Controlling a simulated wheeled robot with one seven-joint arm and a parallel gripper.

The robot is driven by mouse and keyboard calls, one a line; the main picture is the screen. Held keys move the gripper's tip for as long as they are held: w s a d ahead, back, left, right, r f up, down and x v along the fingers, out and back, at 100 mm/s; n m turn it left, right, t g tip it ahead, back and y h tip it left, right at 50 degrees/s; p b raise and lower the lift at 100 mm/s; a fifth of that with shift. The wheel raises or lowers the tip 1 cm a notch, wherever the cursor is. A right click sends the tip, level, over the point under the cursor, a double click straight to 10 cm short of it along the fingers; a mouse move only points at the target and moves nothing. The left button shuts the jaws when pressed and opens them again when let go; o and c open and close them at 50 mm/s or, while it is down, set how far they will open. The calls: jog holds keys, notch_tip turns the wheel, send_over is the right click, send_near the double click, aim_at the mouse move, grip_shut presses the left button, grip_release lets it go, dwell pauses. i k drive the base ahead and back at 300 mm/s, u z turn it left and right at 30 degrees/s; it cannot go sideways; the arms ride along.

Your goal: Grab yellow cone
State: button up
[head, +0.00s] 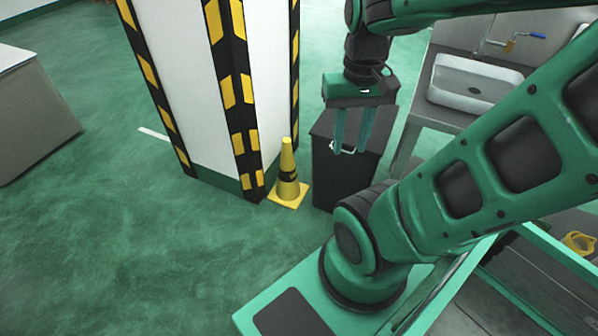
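A yellow cone (287,172) with a dark band and a square yellow base stands upright on the green floor. It is beside the foot of a striped pillar, left of a black bin. My gripper (350,152) points down in front of the black bin, to the right of the cone and apart from it. Its two green fingers are spread with a gap between them. Nothing shows held between the fingers.
The white pillar (178,75) with black and yellow edges stands left of the cone. The black bin (328,185) stands close on its right. A sink (470,85) is at the upper right. A grey cabinet (35,115) is far left. Green floor is open at lower left.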

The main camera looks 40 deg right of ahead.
aim_at(288, 192)
jog(key=z, duration=0.5)
jog(key=i, duration=1.45)
jog(key=z, duration=0.45)
